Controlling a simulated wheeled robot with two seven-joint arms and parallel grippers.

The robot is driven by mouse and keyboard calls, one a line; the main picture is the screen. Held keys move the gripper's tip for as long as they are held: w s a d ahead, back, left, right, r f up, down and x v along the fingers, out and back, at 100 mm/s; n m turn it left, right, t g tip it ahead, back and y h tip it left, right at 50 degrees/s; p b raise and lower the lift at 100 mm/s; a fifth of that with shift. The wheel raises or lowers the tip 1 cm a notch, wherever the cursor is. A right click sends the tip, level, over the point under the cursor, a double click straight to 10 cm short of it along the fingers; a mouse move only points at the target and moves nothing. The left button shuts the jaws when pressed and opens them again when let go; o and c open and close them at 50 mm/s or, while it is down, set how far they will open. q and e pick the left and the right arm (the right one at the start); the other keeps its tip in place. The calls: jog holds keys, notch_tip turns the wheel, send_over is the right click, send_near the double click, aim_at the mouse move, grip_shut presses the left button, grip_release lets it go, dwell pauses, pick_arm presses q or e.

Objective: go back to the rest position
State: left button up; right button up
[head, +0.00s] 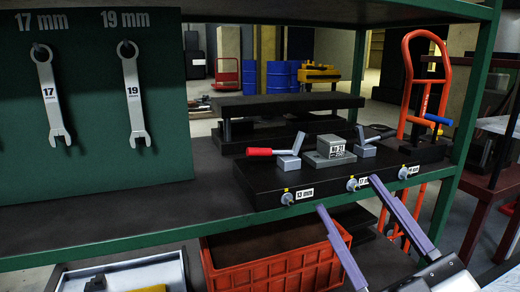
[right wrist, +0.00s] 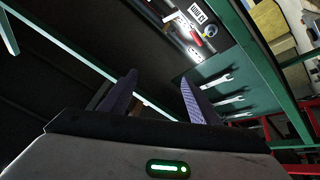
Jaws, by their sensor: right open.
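My right gripper (head: 347,193) comes in from the lower right of the head view. Its two purple-grey fingers are spread apart with nothing between them. In the picture its fingertips overlap the front of the black fixture block (head: 250,190) on the green-edged shelf; I cannot tell the gap in depth. Its open fingers also show in the right wrist view (right wrist: 158,76), with the shelf rack tilted beyond them. My left gripper is in neither view.
Wrenches marked 17 (head: 47,92) and 19 (head: 132,92) hang on a green board at left. The block carries a grey part (head: 330,151) and a red-handled clamp (head: 262,151). A green post (head: 470,120) stands right; a red crate (head: 275,262) sits below the shelf.

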notch_tip(320, 180, down, 20)
jog(key=m+g+h, duration=0.5)
jog(key=m+g, duration=0.1)
jog(key=m, duration=0.1)
jog(key=s+a+f+m+g+y, duration=0.1)
jog(key=s+a+f+g, duration=0.15)
jog(key=s+f, duration=0.3)
jog(key=s+a+f+m+g, duration=0.1)
jog(key=s+a+f+g, duration=0.1)
jog(key=s+f+g, duration=0.4)
pick_arm(q)
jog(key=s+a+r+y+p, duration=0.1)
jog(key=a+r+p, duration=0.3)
jog(key=p, duration=1)
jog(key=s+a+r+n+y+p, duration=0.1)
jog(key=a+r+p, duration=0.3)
jog(key=p, duration=1)
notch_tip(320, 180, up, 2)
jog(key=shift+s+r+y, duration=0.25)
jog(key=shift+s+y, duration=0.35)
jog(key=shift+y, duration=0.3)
pick_arm(e)
jog(key=s+d+r+t+h, duration=0.1)
jog(key=s+d+r+h, duration=0.2)
jog(key=d+r, duration=0.4)
jog(key=shift+s+r+m, duration=0.2)
jog(key=shift+r+m, duration=0.1)
jog(key=shift+r, duration=0.35)
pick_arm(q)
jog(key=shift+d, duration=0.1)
